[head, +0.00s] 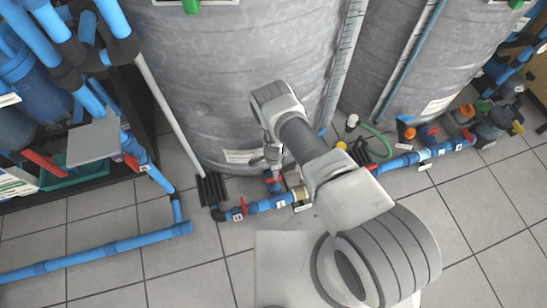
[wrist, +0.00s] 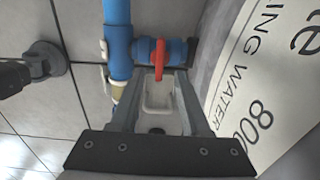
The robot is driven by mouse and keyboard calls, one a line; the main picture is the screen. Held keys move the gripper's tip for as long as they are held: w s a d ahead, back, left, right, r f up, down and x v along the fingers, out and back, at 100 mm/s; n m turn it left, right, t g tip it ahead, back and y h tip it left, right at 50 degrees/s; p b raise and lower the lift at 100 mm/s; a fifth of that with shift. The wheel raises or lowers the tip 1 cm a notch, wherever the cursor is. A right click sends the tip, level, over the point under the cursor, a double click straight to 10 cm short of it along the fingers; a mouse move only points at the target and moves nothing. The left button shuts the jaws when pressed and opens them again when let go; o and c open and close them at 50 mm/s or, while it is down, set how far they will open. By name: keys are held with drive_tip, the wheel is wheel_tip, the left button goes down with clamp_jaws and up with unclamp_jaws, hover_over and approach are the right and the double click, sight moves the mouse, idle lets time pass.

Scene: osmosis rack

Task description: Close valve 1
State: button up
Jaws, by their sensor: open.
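A blue valve (wrist: 146,52) with a red handle (wrist: 160,60) sits on a short pipe by the tank in the wrist view. The handle lies across this pipe. No readable number shows which valve it is. My gripper (wrist: 158,98) is open, its two fingers pointing at the handle, which appears just beyond and between the fingertips. I cannot tell whether they touch. In the head view my gripper (head: 271,155) is low at the front of the grey tank (head: 235,80), just above a red handle (head: 274,181). My arm hides part of the pipework.
A blue floor pipe (head: 263,205) with another red-handled valve (head: 237,214) runs below my gripper. Tiled floor is free in front.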

wheel_tip(320, 180, up, 11)
drive_tip(key=p, duration=0.3)
drive_tip(key=shift+s, duration=0.15)
idle(0.4)
